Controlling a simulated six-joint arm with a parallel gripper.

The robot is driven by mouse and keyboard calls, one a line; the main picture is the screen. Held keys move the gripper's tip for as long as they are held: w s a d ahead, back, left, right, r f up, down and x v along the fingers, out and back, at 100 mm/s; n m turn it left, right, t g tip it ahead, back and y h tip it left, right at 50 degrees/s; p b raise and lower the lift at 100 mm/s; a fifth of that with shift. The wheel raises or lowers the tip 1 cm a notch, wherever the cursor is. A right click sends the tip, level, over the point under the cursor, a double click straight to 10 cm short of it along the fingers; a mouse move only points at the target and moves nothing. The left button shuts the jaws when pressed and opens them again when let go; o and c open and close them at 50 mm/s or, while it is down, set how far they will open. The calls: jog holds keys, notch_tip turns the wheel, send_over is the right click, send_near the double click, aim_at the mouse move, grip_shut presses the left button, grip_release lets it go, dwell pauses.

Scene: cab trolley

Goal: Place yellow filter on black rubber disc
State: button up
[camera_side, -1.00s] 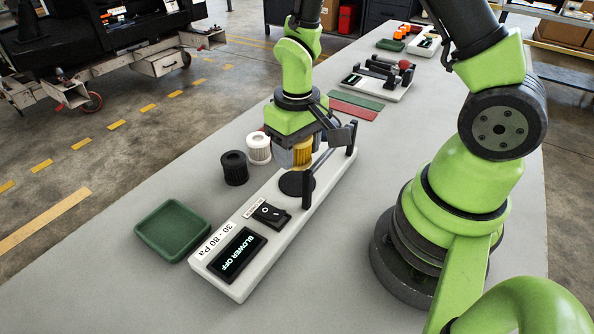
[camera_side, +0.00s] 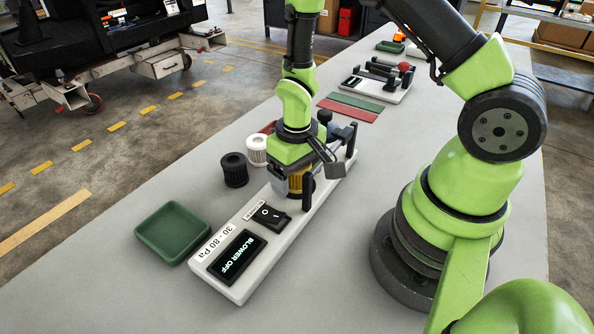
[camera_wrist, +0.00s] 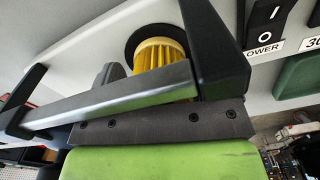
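The yellow filter (camera_side: 295,186) is upright below my gripper (camera_side: 296,178) in the side view, low over the white blower unit (camera_side: 218,286). My gripper appears shut on it, with a grey finger close against its left side; the other finger is mostly hidden. In the wrist view the ribbed yellow filter (camera_wrist: 158,54) stands within the outline of the black rubber disc (camera_wrist: 141,30), whose dark rim shows around its far side. A grey bar crosses in front of the filter's near part, so I cannot tell whether it touches the disc.
A black filter (camera_side: 234,170) and a white filter (camera_side: 257,151) stand left of the unit. A green tray (camera_side: 172,232) lies at the front left. A black post (camera_side: 307,192) rises close beside my gripper. The display reads BLOWER OFF.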

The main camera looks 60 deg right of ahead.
notch_tip(320, 180, up, 12)
jog(key=shift+r, duration=0.1)
jog(key=s+a+r+t+y, duration=0.1)
jog(key=s+a+r+t, duration=0.1)
jog(key=s+r, duration=0.3)
jog(key=s+a+r+m+t+y, duration=0.1)
jog(key=s+r+t, duration=0.4)
jog(key=r, duration=0.5)
jog(key=shift+s+a+r, duration=0.2)
jog(key=shift+s+a, duration=0.25)
jog(key=shift+s, duration=0.1)
dwell(0.6)
